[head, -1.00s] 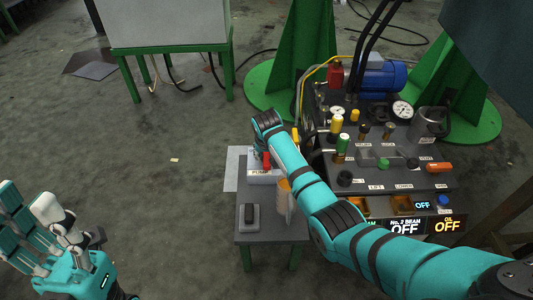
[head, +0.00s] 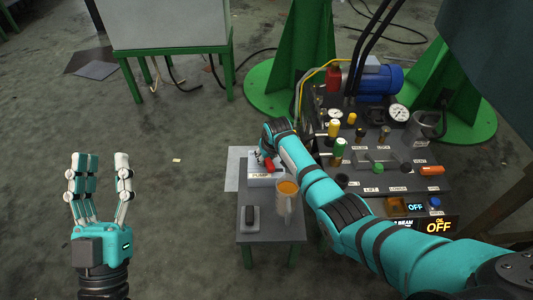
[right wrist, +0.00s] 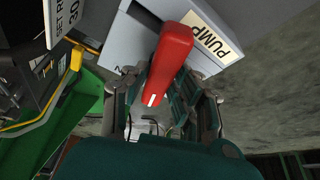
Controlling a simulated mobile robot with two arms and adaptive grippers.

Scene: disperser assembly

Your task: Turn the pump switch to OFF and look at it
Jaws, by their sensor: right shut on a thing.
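The pump switch is a pale box (head: 256,181) labelled PUMP on the small grey table, with a red handle (head: 269,164). In the right wrist view the red handle (right wrist: 172,62) runs between my right gripper's fingers (right wrist: 155,98), beside the PUMP label (right wrist: 210,42). My right gripper (head: 273,148) is shut on the handle and partly hides the box in the head view. No ON or OFF mark on the switch is readable. My left gripper (head: 102,164) is open and empty, fingers up, at the left over the floor.
A jug of orange liquid (head: 285,203) and a dark grey device (head: 250,218) stand on the small table (head: 270,235). A control bench (head: 400,180) with knobs, gauges and OFF displays (head: 438,226) is at the right. The floor at the left is clear.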

